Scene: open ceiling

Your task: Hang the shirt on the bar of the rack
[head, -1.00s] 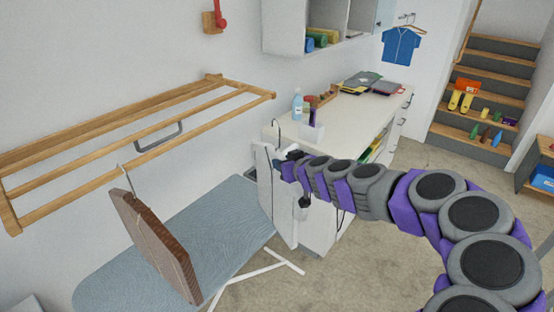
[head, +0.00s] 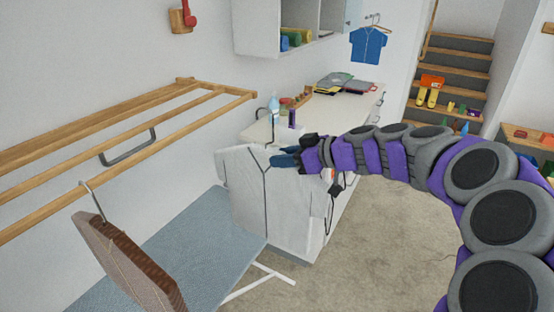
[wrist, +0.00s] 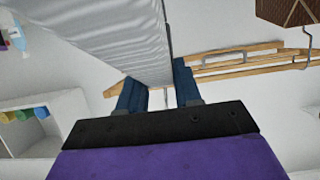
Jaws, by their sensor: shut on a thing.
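The white shirt (head: 262,190) with dark trim hangs from a hanger whose dark hook shows at its top. My gripper (head: 283,160) is shut on the shirt near its upper part, right of the rack. In the wrist view the shirt (wrist: 105,35) fills the upper left, between the blue fingers of my gripper (wrist: 160,88). The wooden rack (head: 130,105) is on the left wall, and its front bar (head: 170,140) is bare near the shirt. The shirt is apart from the rack. In the wrist view the rack (wrist: 240,57) lies to the right.
A brown garment (head: 130,260) hangs on the rack's front bar at the left. A blue ironing board (head: 190,260) stands below.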

